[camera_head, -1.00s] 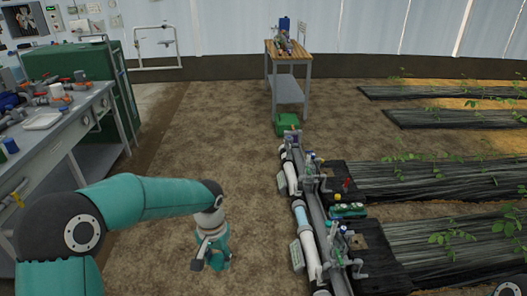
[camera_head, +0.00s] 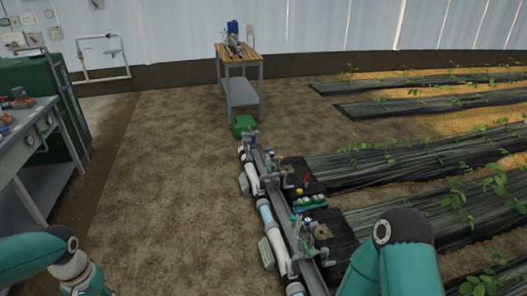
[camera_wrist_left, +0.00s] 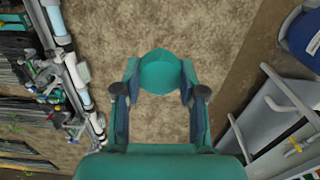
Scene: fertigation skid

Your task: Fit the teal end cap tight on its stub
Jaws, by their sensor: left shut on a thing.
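The teal end cap (camera_wrist_left: 160,73) shows as a round teal shape between the fingers in the left wrist view. My left gripper (camera_wrist_left: 160,88) is shut on it, above bare brown floor. In the head view my left gripper (camera_head: 88,288) is at the lower left edge, cut off by the frame, left of the pipe skid (camera_head: 298,246). The skid carries a grey rail with white pipe and small fittings. I cannot make out the cap's stub. My right arm enters at the lower right; its gripper is out of view.
A grey workbench (camera_head: 30,150) and green cabinet (camera_head: 68,110) stand at left. A wooden-topped table (camera_head: 238,58) is at the back, with a green box (camera_head: 243,125) before it. Planted beds lie right. The floor between bench and skid is clear.

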